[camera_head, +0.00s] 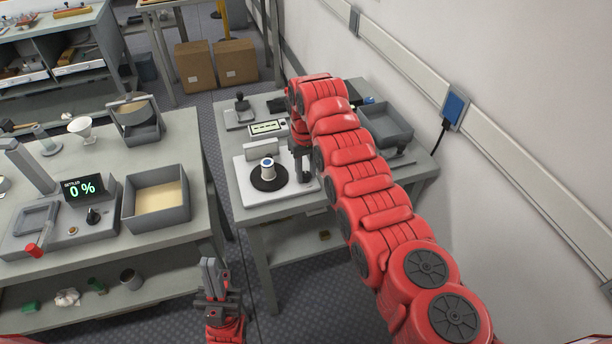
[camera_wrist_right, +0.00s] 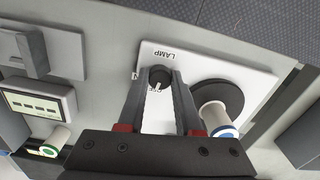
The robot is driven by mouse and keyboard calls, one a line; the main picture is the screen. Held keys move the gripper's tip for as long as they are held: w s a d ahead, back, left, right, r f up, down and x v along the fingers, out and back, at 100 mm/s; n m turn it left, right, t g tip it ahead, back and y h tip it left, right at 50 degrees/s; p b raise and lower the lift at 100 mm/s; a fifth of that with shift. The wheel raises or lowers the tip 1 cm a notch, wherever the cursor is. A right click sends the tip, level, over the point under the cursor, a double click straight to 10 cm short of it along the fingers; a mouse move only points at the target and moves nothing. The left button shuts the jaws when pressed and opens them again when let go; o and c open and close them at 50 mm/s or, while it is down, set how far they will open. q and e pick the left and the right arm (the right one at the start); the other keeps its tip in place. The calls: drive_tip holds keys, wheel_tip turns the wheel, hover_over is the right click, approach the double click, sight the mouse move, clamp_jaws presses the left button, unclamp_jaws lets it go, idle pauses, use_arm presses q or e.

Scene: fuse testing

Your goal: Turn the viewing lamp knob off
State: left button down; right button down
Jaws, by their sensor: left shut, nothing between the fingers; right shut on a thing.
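The viewing lamp knob (camera_wrist_right: 159,77) is a small black round knob with a white pointer mark. It sits on a white panel (camera_wrist_right: 246,76) marked LAMP, between the fingertips of my right gripper (camera_wrist_right: 161,80), which is shut on it. Lettering beside the knob is partly hidden by the fingers. In the head view the white panel (camera_head: 243,187) lies on the right bench, and my right gripper (camera_head: 304,175) reaches down at its right edge, hiding the knob. My left gripper (camera_head: 210,270) is shut and empty, pointing up in front of the benches.
A black disc (camera_head: 268,184) bearing a white and blue spool (camera_head: 267,167) stands beside the knob. A display box (camera_head: 268,127) and a grey tray (camera_head: 386,125) are behind.

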drive_tip(key=shift+n+b, duration=0.35)
drive_tip(key=shift+n, duration=0.25)
drive_tip(key=c, duration=0.6)
unclamp_jaws()
drive_tip(key=shift+r, duration=0.15)
drive_tip(key=shift+r, duration=0.3)
wheel_tip(320, 180, up, 5)
drive_tip(key=shift+w+f+b, duration=0.1)
drive_tip(key=shift+f+b, duration=0.05)
drive_tip(key=shift+b, duration=0.45)
wheel_tip(320, 180, up, 4)
drive_tip(key=p, duration=0.1)
wheel_tip(320, 180, up, 8)
drive_tip(key=p, duration=0.9)
hover_over(306, 174)
